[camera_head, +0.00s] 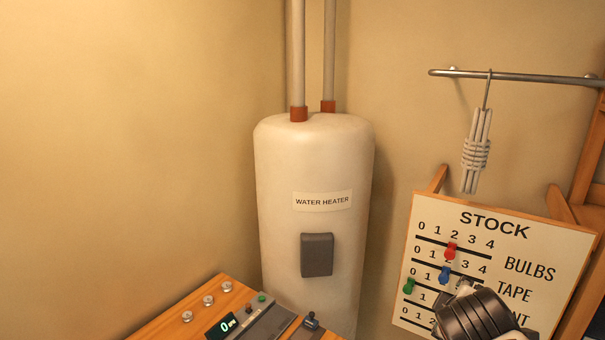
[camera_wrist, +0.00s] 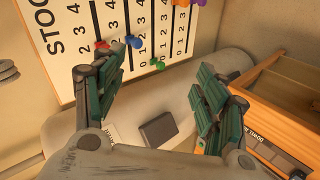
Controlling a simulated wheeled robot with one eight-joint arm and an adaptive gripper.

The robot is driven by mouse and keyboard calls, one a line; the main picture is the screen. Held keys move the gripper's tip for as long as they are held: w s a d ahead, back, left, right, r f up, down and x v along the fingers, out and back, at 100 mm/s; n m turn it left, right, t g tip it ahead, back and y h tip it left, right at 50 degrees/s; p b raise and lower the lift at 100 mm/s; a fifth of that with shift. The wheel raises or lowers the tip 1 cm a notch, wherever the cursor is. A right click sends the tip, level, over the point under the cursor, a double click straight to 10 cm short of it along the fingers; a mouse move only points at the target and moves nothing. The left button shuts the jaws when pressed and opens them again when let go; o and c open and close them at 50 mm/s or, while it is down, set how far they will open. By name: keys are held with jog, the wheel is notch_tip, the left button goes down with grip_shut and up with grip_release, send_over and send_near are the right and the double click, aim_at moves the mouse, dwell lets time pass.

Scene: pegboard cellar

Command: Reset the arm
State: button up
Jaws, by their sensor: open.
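My gripper (camera_wrist: 162,70) shows in the wrist view with its two green-padded fingers spread wide apart. Nothing is between the fingers. In that view the fingers stand in front of the stock board and the water heater. In the head view a dark, rounded part of my arm (camera_head: 475,315) covers the lower part of the stock board. The fingertips cannot be made out there.
The stock board (camera_head: 553,240) carries red (camera_head: 450,251), blue (camera_head: 444,274) and green (camera_head: 409,286) pegs. A bundle (camera_head: 476,150) hangs from a metal rail (camera_head: 520,76). A white water heater (camera_head: 285,165) stands behind a wooden console (camera_head: 165,328). The left wall area is clear.

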jog(key=s+a+f+m+g+y+b, duration=0.1)
jog(key=s+a+f+m+y+b, duration=0.1)
jog(key=s+a+f+m+b, duration=0.2)
jog(key=s+a+f+m+y+b, duration=0.3)
jog(key=s+a+f+m+b, duration=0.2)
jog(key=f, duration=0.3)
jog(key=shift+s+a+f+g+b, duration=0.15)
jog(key=shift+f+g+b, duration=0.2)
jog(key=shift+g+b, duration=0.1)
